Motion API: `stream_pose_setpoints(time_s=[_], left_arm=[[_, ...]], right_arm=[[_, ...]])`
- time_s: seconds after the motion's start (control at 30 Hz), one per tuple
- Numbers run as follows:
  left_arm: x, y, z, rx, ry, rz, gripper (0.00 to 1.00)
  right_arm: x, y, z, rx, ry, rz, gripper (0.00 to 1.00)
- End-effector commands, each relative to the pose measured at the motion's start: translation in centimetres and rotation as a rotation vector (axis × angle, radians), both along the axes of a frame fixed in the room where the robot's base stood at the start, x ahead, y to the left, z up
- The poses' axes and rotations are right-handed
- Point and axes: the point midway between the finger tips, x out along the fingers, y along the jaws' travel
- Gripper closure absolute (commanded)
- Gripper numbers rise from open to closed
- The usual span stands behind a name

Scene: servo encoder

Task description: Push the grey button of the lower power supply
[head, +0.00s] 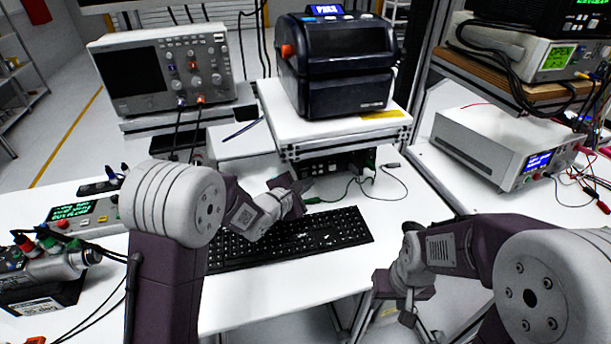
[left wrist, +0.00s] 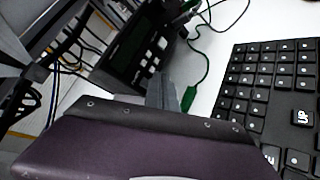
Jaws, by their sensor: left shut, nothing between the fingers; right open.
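My left gripper (head: 304,185) is shut and empty, above the back edge of the keyboard. In the left wrist view its grey fingers (left wrist: 162,92) point toward a black instrument (left wrist: 140,45) with a dark screen and several pale buttons. This instrument (head: 335,165) sits under the white platform, partly hidden by the shelf and my gripper. The fingertips look apart from its front, and I cannot pick out a grey button. A white boxed supply (head: 505,148) with a blue display stands at right. My right gripper (head: 408,290) is open at lower right, its fingers partly hidden.
A black keyboard (head: 330,235) lies on the white table. A dark printer (head: 337,65) stands on the platform (head: 290,128). An oscilloscope (head: 165,72) is at back left. A device with a green display (head: 85,213) is at left. A green-clipped cable (left wrist: 190,98) lies beside the fingers.

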Motion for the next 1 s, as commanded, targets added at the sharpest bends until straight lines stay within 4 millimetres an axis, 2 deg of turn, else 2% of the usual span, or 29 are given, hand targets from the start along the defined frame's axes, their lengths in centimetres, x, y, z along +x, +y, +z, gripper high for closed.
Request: stream_pose_setpoints(time_s=[0.4, 1.0], left_arm=[[-4.5, -1.5, 0.9, 0.001, -0.001, -0.002, 1.0], [-4.8, -1.5, 0.9, 0.001, 0.0, 0.0, 1.0]], right_arm=[[0.0, 0.0, -0.1, 0.0, 0.0, 0.0, 0.56], [0.0, 0.0, -0.1, 0.0, 0.0, 0.0, 0.56]])
